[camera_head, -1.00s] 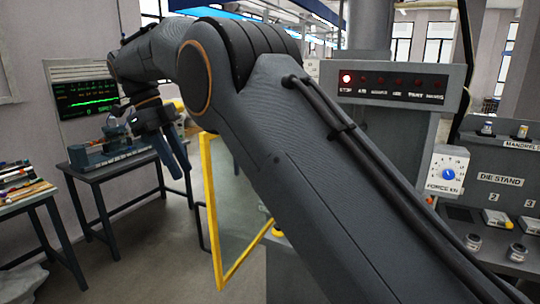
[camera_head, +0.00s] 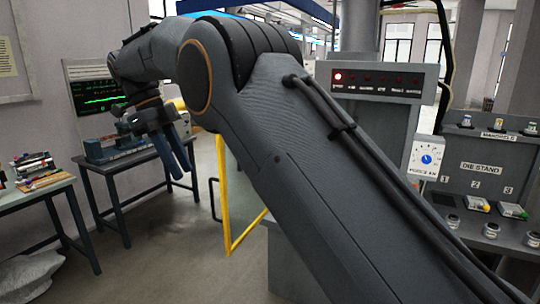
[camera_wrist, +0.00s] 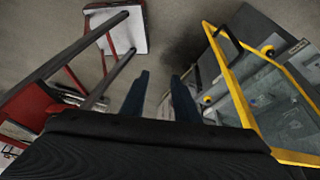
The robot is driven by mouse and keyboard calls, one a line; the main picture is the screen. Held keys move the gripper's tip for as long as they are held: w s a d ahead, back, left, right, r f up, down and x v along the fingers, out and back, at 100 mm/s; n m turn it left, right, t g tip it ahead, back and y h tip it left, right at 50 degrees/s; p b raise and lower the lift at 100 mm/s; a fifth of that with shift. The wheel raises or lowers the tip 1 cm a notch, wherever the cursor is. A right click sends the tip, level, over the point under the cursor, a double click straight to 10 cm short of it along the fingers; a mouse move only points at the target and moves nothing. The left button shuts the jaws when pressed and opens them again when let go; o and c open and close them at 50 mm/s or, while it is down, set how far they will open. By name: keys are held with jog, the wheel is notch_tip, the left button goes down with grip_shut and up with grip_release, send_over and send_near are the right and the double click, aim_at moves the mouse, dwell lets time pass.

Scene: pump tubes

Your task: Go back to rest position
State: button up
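My gripper (camera_head: 172,157) hangs at the end of my raised arm at the left of the head view, its two dark blue fingers pointing down. In the wrist view the fingers (camera_wrist: 160,95) are apart with only floor between them. The gripper is open and holds nothing. It appears in front of a small dark table in the head view. My large grey arm crosses the middle of the head view and hides much behind it.
A dark table (camera_head: 143,162) with a device and a green-trace monitor (camera_head: 97,94) stands at left. Another table (camera_head: 40,190) holds tubes. A yellow frame (camera_head: 224,200) stands near my arm. A die stand (camera_head: 482,166) and control panel (camera_head: 375,82) are at right.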

jog(key=w+d+f+n+y+b, duration=0.1)
jog(key=d+f+n+y+b, duration=0.15)
jog(key=d+f+n, duration=0.6)
jog(key=w+d+f+n+y+b, duration=0.1)
jog(key=d+f+n+b, duration=0.25)
jog(key=d+f, duration=0.95)
jog(key=s+d+f+n+t+b, duration=0.1)
jog(key=s+d+f+n, duration=0.3)
jog(key=s+d, duration=0.5)
jog(key=s+d+f+n+t+b, duration=0.1)
jog(key=s+d+f+n+b, duration=0.3)
jog(key=s+d, duration=0.5)
notch_tip(320, 180, down, 3)
jog(key=shift+d+r+y, duration=0.2)
jog(key=shift+d+y, duration=0.25)
jog(key=shift+d, duration=0.65)
